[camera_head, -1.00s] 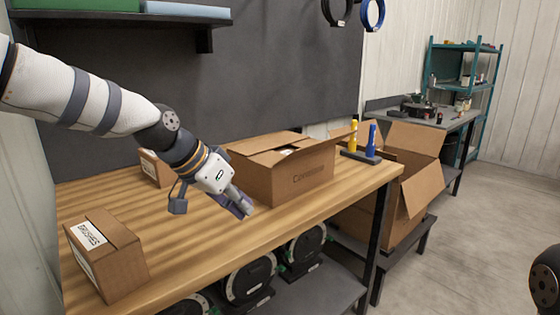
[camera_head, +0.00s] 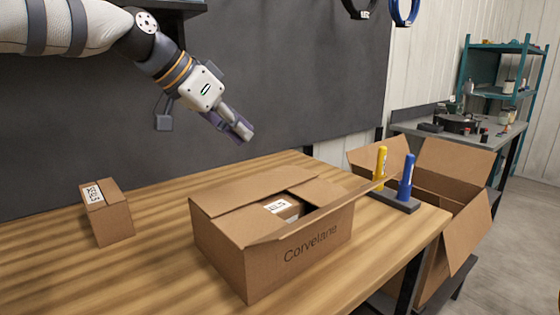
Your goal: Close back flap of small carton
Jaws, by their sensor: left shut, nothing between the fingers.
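The small carton (camera_head: 300,255), brown and printed "Corvelane", stands on the wooden table. Its back flap (camera_head: 255,190) lies low over the rear of the top. A right-side flap (camera_head: 320,191) also leans over the opening, and the front flap (camera_head: 330,212) sticks out near level along the front edge. A gap between the flaps shows a labelled box (camera_head: 283,207) inside. My left gripper (camera_head: 240,132) is shut and empty, in the air above and behind the carton, touching nothing. My right gripper is not in view.
A small labelled box (camera_head: 108,215) stands on the table (camera_head: 130,280) at left. A holder (camera_head: 395,201) with a yellow and a blue marker stands right of the carton. A large open carton (camera_head: 440,195) is beyond the table's right end. A dark wall panel is behind.

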